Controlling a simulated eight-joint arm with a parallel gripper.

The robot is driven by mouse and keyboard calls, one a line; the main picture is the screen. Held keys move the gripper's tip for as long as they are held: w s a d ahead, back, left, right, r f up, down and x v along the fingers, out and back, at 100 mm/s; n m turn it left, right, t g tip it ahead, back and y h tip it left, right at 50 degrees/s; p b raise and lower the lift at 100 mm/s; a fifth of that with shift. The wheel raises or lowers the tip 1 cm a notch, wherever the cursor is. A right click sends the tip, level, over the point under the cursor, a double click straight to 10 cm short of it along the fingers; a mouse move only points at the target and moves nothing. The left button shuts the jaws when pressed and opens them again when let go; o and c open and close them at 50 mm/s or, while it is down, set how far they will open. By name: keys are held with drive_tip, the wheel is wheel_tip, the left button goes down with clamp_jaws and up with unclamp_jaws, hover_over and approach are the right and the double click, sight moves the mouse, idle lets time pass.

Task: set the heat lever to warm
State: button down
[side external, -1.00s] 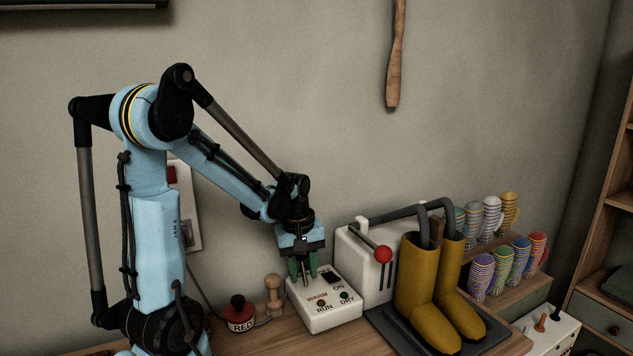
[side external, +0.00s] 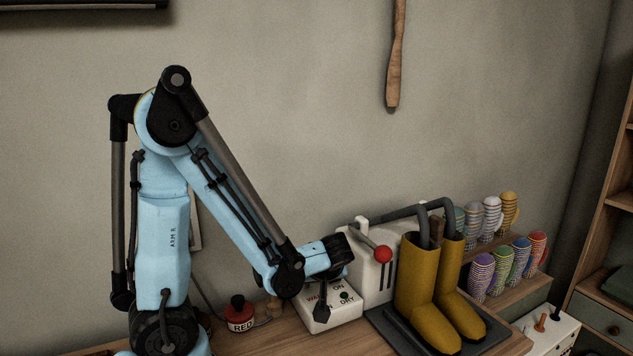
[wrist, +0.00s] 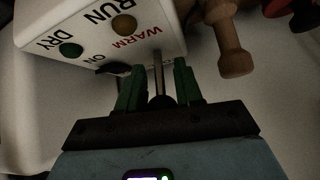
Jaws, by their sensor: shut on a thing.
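In the wrist view my gripper (wrist: 158,70) has its green fingers on either side of a thin metal lever with a dark round end (wrist: 160,101), and it is shut on this lever. The lever stands at the edge of the white control box (wrist: 150,50), beside the red word WARM. The box also bears the words RUN, DRY and ON, a brown and a green round button and a black switch. In the side view the box (side external: 346,318) shows partly, and my arm hides the lever and the fingers.
A red-knobbed lever (side external: 383,254) is on the white machine (side external: 362,262) right of the box. Yellow boots (side external: 417,290) stand on a dark tray (side external: 378,324).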

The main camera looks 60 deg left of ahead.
drive_tip(key=shift+d+f+y, duration=0.1)
drive_tip(key=shift+d+y, duration=0.1)
drive_tip(key=shift+y, duration=0.3)
drive_tip(key=c, duration=0.8)
unclamp_jaws()
drive_tip(key=v, duration=1.2)
drive_tip(key=shift+d, duration=0.15)
